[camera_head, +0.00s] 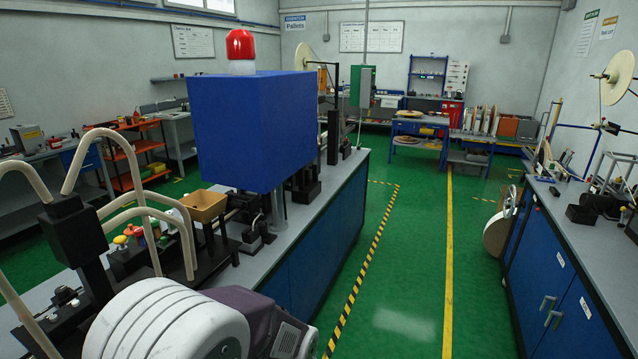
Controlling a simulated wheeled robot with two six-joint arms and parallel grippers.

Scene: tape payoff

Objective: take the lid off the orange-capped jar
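No jar that I can clearly tell as the orange-capped one shows in the head view. A group of small coloured tops (138,231), in orange, yellow, green and red, stands on the left bench behind pale curved tubes. They are too small and partly hidden, so I cannot tell whether they are jar lids or knobs. Neither my left nor my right gripper is in view.
A blue box (252,130) with a red beacon (241,46) stands high above the left bench (338,190). A small tan bin (204,206) is near the tops. Pale curved tubes (95,150) rise in front. The green floor aisle (410,240) is clear, with blue cabinets (552,280) right.

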